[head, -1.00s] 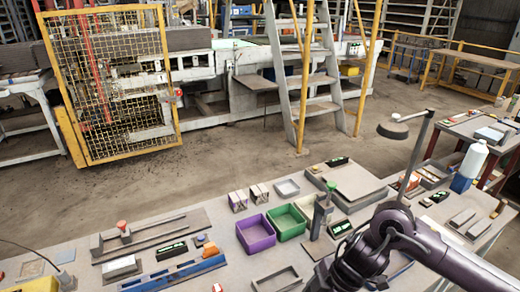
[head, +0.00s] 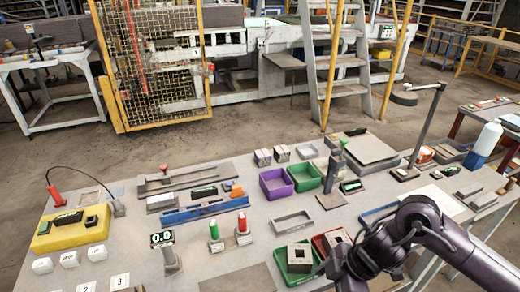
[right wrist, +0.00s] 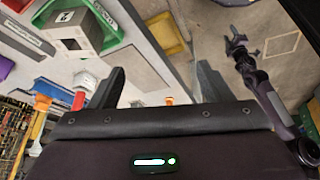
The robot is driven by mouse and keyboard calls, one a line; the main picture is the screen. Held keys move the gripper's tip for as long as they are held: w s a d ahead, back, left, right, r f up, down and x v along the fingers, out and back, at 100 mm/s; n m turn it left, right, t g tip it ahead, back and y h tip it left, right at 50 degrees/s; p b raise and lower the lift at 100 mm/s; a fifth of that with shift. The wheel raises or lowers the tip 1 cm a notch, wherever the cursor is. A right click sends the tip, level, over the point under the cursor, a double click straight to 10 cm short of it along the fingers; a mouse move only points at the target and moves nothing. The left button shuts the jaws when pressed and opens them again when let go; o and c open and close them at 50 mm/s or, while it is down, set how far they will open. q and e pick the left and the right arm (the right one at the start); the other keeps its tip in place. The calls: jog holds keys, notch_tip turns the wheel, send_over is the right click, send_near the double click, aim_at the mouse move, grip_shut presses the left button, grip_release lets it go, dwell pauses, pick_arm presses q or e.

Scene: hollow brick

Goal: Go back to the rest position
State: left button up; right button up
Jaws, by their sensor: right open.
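Another hollow brick (head: 336,238) is in a red tray (head: 318,243). My left gripper (right wrist: 237,42) appears small in the right wrist view; its jaw state is unclear.
The crowded table (head: 235,258) holds a purple bin (head: 276,184), a green bin (head: 305,178), a yellow control box (head: 70,230) and upright green and red-capped items (head: 243,229). A thin lamp post (head: 425,125) rises at right.

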jog(key=w+a+r+m+t+y, duration=0.1)
jog(key=w+a+r+m+t, duration=0.1)
jog(key=a+t, duration=0.3)
jog(key=w+a+r+m+t, duration=0.2)
jog(key=a+m, duration=0.1)
jog(key=a, duration=0.3)
jog(key=s+d+f+m+g+h, duration=0.2)
jog(key=s+d+f+m+h, duration=0.1)
jog(key=s+d+m, duration=0.4)
jog(key=s+d+f+m+g+h, duration=0.25)
jog(key=s+d+m, duration=0.2)
jog(key=d, duration=0.45)
notch_tip(320, 180, down, 34)
jog(key=s+b, duration=0.3)
pick_arm(q)
notch_tip(320, 180, down, 6)
jog(key=shift+r+b, duration=0.25)
jog(key=shift+b, duration=0.9)
pick_arm(e)
jog(key=s+d+f+n+g, duration=0.1)
jog(key=s+d+f+g, duration=0.1)
jog(key=s+f, duration=1.6)
jog(key=shift+s+d+f, duration=0.35)
jog(key=shift+d+f, duration=0.2)
jog(key=shift+f, duration=0.1)
